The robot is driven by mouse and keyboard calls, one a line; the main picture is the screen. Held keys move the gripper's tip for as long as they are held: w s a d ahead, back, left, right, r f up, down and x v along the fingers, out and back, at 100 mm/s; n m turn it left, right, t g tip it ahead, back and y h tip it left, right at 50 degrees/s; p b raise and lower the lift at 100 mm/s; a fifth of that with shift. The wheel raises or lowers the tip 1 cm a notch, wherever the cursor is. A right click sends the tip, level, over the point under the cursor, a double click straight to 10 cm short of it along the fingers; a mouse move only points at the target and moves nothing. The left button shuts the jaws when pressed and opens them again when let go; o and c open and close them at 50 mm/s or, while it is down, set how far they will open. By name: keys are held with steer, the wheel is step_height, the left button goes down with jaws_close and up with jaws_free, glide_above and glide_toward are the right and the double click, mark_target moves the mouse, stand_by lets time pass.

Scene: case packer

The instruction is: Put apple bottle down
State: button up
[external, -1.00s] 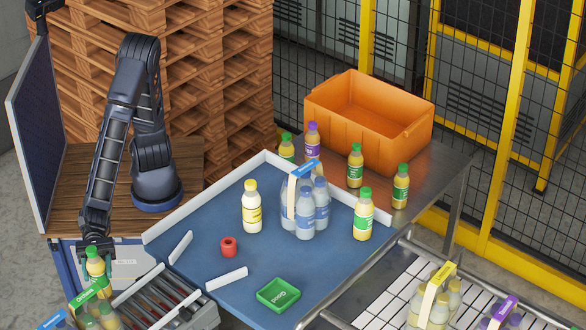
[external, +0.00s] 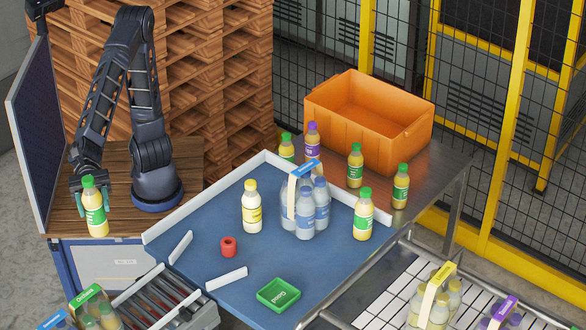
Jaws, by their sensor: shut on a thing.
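The apple bottle (external: 96,213) has a green cap, a green label and pale yellow juice. It is upright at the left of the external view, in front of the wooden top beside my arm's base. My gripper (external: 93,200) is shut on it, with fingers on either side of the bottle. I cannot tell whether the bottle's bottom touches the wooden top (external: 120,219) or hangs above its front edge.
An orange crate (external: 330,120) stands behind. A roller conveyor (external: 165,305) is at the front left.

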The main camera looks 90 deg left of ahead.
steer(key=w+a+n+t+y, duration=0.3)
steer(key=w+a+n+t, duration=0.15)
steer(key=w, duration=0.75)
steer(key=w+a+n+t+y, duration=0.3)
steer(key=w+t+y, duration=0.15)
steer(key=w, duration=0.85)
steer(key=w+a+n+t+y, duration=0.4)
steer(key=w+a+n+y, duration=0.3)
steer(key=w+a, duration=0.55)
steer(key=shift+m+y, duration=0.35)
steer(key=shift+y, duration=0.2)
steer(key=f, duration=2.5)
steer(key=shift+w+d+f, duration=0.1)
steer(key=shift+w+d, duration=0.2)
steer(key=shift+w, duration=0.05)
steer(key=shift+f, duration=0.15)
steer(key=o, duration=0.9)
